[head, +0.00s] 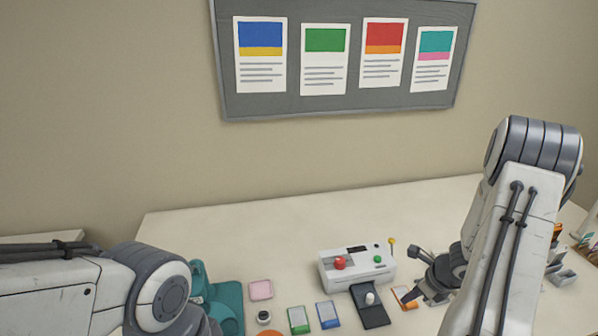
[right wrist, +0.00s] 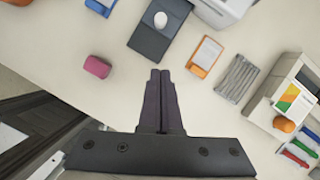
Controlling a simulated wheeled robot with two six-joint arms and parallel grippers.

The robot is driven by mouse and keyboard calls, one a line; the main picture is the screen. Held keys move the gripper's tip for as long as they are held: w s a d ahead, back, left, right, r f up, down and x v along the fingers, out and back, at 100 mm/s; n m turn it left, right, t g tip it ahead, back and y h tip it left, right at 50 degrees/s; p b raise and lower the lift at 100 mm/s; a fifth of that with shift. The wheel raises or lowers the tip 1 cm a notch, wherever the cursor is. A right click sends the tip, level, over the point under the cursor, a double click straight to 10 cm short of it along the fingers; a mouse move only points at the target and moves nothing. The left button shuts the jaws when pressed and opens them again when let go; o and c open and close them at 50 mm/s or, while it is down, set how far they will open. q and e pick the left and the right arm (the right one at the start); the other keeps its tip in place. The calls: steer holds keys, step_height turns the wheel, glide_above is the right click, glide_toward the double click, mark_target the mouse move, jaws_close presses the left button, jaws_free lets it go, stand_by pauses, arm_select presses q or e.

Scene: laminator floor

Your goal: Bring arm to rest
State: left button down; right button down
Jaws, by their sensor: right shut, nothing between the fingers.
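My right arm (head: 515,220) reaches down over the right part of the white table. My right gripper (head: 422,278) is in front of and to the right of the white laminator (head: 325,272), near the orange-edged card (head: 405,297). In the right wrist view its two dark fingers (right wrist: 160,76) lie together with nothing between them. My left arm (head: 90,290) comes in at the lower left; its gripper is outside the frame.
A dark plate with a white knob (head: 374,316) lies before the laminator. Green (head: 299,320) and blue (head: 328,314) cards lie left of it. A teal holder (head: 228,306) is near my left arm. The right wrist view shows a grey rack (right wrist: 237,79) and pink block (right wrist: 97,66).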

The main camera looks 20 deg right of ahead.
steer(key=w+a+r+n+g+y+b, duration=0.15)
steer(key=a+r+n, duration=0.35)
steer(key=a+n, duration=0.6)
steer(key=w+a+r+n+g+y+b, duration=0.15)
steer(key=a+r+n, duration=0.4)
steer(key=a, duration=0.85)
steer(key=s+a+r+n+h+b, duration=0.1)
steer(key=s+a+r+n, duration=0.1)
steer(key=s+a+n, duration=0.3)
steer(key=s+a+r+n+h+b, duration=0.2)
steer(key=s+a+n, duration=0.4)
steer(key=s+n, duration=0.8)
steer(key=n, duration=0.3)
steer(key=shift+a+g+h, duration=0.3)
steer(key=shift+g, duration=0.1)
